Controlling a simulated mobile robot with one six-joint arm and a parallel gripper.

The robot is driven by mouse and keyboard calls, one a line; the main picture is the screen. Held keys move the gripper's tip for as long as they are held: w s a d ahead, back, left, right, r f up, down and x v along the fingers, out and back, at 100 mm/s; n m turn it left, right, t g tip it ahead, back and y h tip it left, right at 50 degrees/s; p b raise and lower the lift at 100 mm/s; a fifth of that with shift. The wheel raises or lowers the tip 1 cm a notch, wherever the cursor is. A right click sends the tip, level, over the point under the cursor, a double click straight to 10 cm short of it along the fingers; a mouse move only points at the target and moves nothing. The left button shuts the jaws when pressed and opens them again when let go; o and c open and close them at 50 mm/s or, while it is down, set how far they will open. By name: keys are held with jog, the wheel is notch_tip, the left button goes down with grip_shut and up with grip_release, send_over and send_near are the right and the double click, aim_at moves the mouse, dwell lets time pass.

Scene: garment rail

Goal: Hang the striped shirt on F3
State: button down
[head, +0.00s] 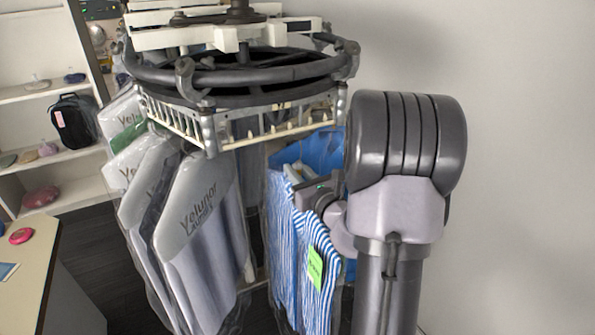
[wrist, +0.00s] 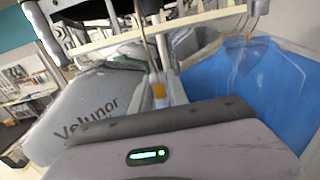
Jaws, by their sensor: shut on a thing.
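The striped shirt (head: 288,248), blue and white with a green tag (head: 316,267), hangs upright below the carousel rail (head: 275,122) in the head view. My gripper (head: 303,183) is shut on its hanger at the top of the shirt, below and right of the rail's front pegs. The shirt's cloth is hidden there. I cannot read any slot label, so F3 cannot be told. Whether the hook touches the rail is unclear.
Grey bagged garments (head: 200,215) hang close on the left. A plain blue garment (head: 322,150) hangs right behind the striped shirt; it also shows in the wrist view (wrist: 240,90). A counter (head: 38,262) stands at left. The floor right of my arm looks free, before a bare wall.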

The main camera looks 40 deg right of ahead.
jog(key=shift+w+d+r+p, duration=0.15)
jog(key=shift+w+p, duration=0.05)
jog(key=shift+w, duration=0.35)
jog(key=shift+w+d+r+p, duration=0.1)
jog(key=shift+w+r+p, duration=0.1)
jog(key=shift+w, duration=0.3)
jog(key=shift+w+d+r+p, duration=0.1)
jog(key=shift+w+d+p, duration=0.1)
jog(key=shift+w, duration=0.5)
jog(key=shift+p+x, duration=0.45)
jog(key=shift+x, duration=2)
jog(key=shift+f, duration=0.15)
jog(key=shift+f+b, duration=1.2)
jog(key=shift+b, duration=0.1)
